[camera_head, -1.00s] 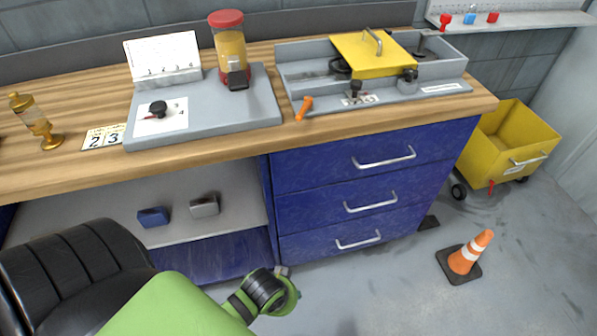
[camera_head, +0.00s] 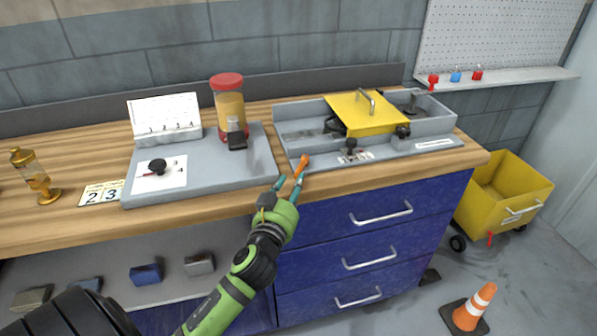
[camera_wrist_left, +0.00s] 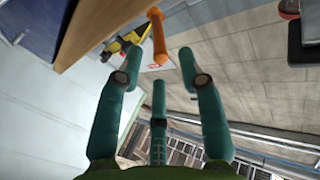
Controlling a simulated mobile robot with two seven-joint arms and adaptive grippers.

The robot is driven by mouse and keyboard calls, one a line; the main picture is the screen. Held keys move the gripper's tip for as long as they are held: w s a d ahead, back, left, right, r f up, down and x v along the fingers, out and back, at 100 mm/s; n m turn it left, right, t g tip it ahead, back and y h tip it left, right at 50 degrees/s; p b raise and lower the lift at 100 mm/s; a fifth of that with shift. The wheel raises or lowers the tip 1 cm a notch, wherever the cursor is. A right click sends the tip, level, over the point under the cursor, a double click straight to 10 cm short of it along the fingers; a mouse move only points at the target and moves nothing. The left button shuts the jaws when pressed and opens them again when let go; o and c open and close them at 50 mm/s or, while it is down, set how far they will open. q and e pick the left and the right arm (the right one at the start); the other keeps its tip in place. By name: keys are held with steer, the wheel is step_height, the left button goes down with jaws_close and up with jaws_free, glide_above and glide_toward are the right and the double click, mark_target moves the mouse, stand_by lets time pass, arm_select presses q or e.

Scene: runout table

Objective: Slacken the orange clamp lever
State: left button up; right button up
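The orange clamp lever (camera_head: 303,162) sticks out at the front left corner of the grey tray fixture (camera_head: 385,155) on the bench. My left gripper (camera_head: 288,184) is just in front of the bench edge, its teal fingers spread and pointing up at the lever. In the left wrist view the lever (camera_wrist_left: 158,38) lies ahead of the fingertips, between the left and right fingers of the gripper (camera_wrist_left: 155,68). The fingers are open and hold nothing. I cannot tell whether any finger touches the lever. My right gripper does not show.
A grey panel with a black knob (camera_head: 157,167) and a red-lidded jar (camera_head: 229,101) stand left of the lever. A yellow cover (camera_head: 367,113) sits on the fixture. Blue drawers (camera_head: 375,215) lie below the bench edge. A cone (camera_head: 473,307) and yellow cart (camera_head: 510,190) are right.

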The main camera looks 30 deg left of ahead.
mark_target(299, 169)
arm_select(q)
steer(key=p+x, duration=0.1)
steer(key=x, duration=0.5)
jaws_close()
